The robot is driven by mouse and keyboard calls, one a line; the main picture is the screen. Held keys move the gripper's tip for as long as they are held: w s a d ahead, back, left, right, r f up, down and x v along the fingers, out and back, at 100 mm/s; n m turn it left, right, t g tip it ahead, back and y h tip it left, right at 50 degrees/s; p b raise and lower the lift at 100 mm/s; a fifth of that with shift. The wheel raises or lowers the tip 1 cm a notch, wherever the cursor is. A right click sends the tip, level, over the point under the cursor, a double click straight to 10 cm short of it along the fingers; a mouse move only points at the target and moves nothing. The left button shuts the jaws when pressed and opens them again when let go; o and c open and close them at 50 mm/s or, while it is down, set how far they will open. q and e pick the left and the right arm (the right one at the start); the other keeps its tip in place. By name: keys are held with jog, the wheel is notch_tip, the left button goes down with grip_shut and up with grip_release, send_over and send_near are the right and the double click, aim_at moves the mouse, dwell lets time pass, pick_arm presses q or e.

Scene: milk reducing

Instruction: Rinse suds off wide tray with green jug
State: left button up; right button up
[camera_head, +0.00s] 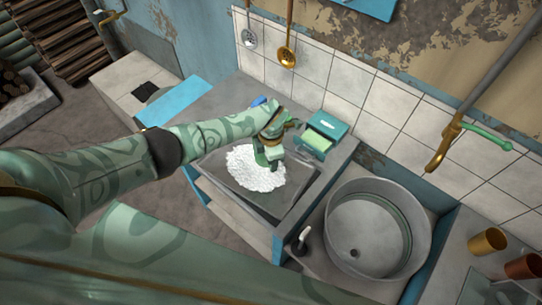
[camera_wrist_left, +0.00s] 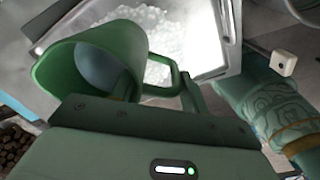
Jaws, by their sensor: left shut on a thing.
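The wide grey tray (camera_head: 285,203) lies on the counter with a heap of white suds (camera_head: 250,177) over much of its floor. The tray (camera_wrist_left: 232,28) and suds (camera_wrist_left: 150,32) also show in the left wrist view. My left gripper (camera_head: 272,140) is over the tray's far part, above the suds. In the left wrist view it (camera_wrist_left: 160,95) is shut on the handle of the green jug (camera_wrist_left: 65,75). The jug's mouth shows a grey-blue inside; I cannot tell whether it holds water. In the head view the arm and gripper partly hide the jug. My right gripper is out of view.
A round grey basin (camera_head: 415,225) stands right of the tray. A teal box with a green sponge (camera_head: 317,141) is behind the tray by the tiled wall. A brass tap (camera_head: 440,150) hangs at the right, with copper cups (camera_head: 487,241) below it. A blue cloth (camera_head: 175,101) lies left.

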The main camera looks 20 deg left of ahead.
pick_arm(q)
jog(key=shift+r+t+h+p, duration=0.1)
jog(key=shift+t+h+p, duration=0.2)
jog(key=shift+p, duration=0.1)
jog(key=shift+d+r+t+h, duration=0.1)
jog(key=shift+d+t+h, duration=0.15)
jog(key=shift+h, duration=0.25)
jog(key=shift+w+r+t+h+b, duration=0.1)
jog(key=shift+t+h+b, duration=0.55)
jog(key=shift+t+h, duration=0.25)
jog(key=shift+w+f+t+h+b, duration=0.15)
jog(key=shift+t+h+b, duration=0.8)
jog(key=shift+b, duration=1.2)
jog(key=shift+s+f+t+h+b, duration=0.15)
jog(key=shift+t+h+b, duration=0.8)
jog(key=shift+b, duration=1.15)
jog(key=shift+a+f+t+h+b, duration=0.1)
jog(key=shift+f+t+h+b, duration=0.3)
jog(key=shift+b, duration=1)
jog(key=shift+a+f+t+h+b, duration=0.1)
jog(key=shift+h+b, duration=0.6)
jog(key=shift+b, duration=0.7)
jog(key=shift+r, duration=0.2)
